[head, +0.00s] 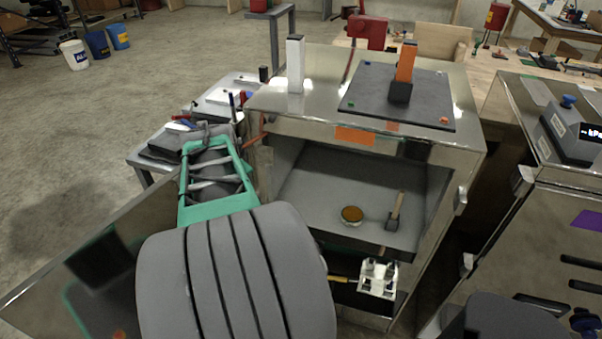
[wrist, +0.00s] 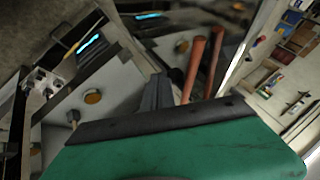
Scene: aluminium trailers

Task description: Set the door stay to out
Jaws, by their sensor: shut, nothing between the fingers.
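A metal cabinet (head: 455,150) stands open in front of me, with its shiny door (head: 50,270) swung out to the lower left. A red-orange bar (head: 257,138), which looks like the door stay, shows at the cabinet's left front edge, mostly hidden. Two red-orange bars show in the wrist view, one nearer the fingers (wrist: 194,68); one may be a reflection. My green gripper (head: 207,134) is left of the bar in the head view. Its grey fingers (wrist: 158,88) are shut and empty, close beside the bar in the wrist view. I cannot tell whether they touch.
The cabinet holds a round orange-topped dish (head: 352,215) and a handled tool (head: 395,211). A dark mat (head: 368,100) and a white post (head: 296,64) are on its top. A cluttered side table (head: 150,150) stands behind my gripper. Open floor lies at the far left.

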